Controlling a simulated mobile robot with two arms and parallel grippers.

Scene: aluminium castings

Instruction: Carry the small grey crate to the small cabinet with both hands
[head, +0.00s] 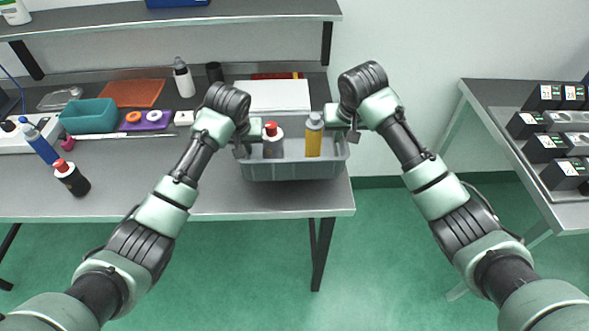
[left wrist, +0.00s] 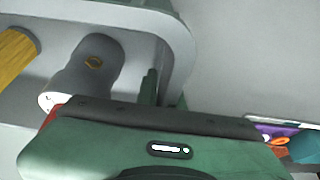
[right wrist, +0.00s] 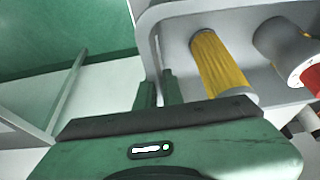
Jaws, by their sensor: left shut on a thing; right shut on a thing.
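The small grey crate (head: 295,172) is at the right end of the long bench, between my two grippers. A bottle with a red cap (head: 273,142) and a yellow bottle with a grey cap (head: 313,138) stand in it. My left gripper (head: 241,148) is shut on the crate's left end wall; the rim shows in the left wrist view (left wrist: 181,45). My right gripper (head: 351,134) is shut on the right end wall, whose rim shows in the right wrist view (right wrist: 148,22). I cannot tell whether the crate touches the bench. No small cabinet is in view.
The long bench (head: 230,205) carries a teal bin (head: 90,116), an orange mat (head: 132,93), a dark red-capped bottle (head: 71,178) and a white sheet (head: 272,95). A side table (head: 560,215) with several black boxes stands right. Green floor (head: 390,230) lies clear between them.

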